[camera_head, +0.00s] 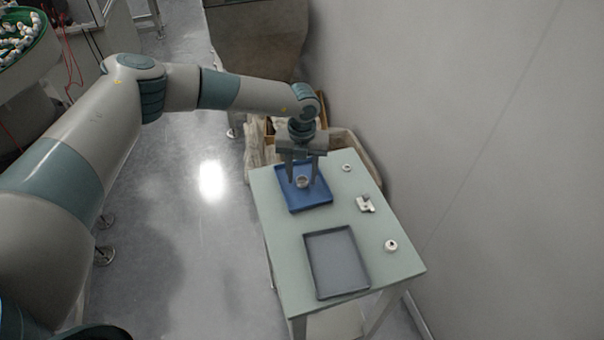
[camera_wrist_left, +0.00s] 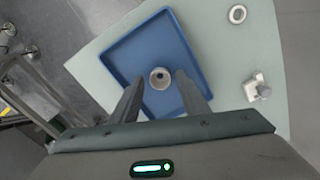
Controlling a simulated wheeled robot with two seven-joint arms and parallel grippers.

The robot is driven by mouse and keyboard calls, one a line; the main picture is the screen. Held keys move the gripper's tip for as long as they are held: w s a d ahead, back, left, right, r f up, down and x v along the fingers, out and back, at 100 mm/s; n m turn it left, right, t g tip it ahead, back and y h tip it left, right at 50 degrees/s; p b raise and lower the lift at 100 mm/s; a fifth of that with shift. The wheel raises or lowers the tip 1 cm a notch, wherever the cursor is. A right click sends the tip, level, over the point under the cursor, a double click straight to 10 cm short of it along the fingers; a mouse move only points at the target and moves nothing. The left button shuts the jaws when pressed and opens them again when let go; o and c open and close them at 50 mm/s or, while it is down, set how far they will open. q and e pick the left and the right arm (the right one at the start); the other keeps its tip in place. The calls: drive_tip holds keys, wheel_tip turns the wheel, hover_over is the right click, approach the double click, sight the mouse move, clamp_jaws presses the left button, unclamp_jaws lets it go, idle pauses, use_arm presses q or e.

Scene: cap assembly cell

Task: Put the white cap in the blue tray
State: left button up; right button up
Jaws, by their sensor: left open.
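The white cap (camera_head: 302,182) is a small pale, round piece with a dark opening on top. It is over the floor of the blue tray (camera_head: 311,203) and seems to rest there, away from the walls. My left gripper (camera_head: 302,178) is above the tray, pointing down, with its fingers apart. In the left wrist view, the cap (camera_wrist_left: 160,78) shows between and slightly beyond the open fingertips (camera_wrist_left: 160,84), with a gap on each side. The blue tray (camera_wrist_left: 140,48) has low walls, and its near edge is partly hidden by the gripper. My right gripper is not in view.
The pale green table (camera_head: 288,243) also holds an empty grey tray (camera_head: 337,262), a white ring (camera_head: 347,167), a metallic fitting (camera_head: 366,204) and a white round piece (camera_head: 391,245) on the right. A wall (camera_head: 480,120) runs along the right. Bins (camera_head: 350,146) stand behind the table.

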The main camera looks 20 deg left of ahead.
sight(302, 180)
use_arm(q)
drive_tip(key=shift+r, duration=0.15)
wheel_tip(302, 180, up, 12)
drive_tip(key=b, duration=0.3)
drive_tip(key=shift+b, duration=0.4)
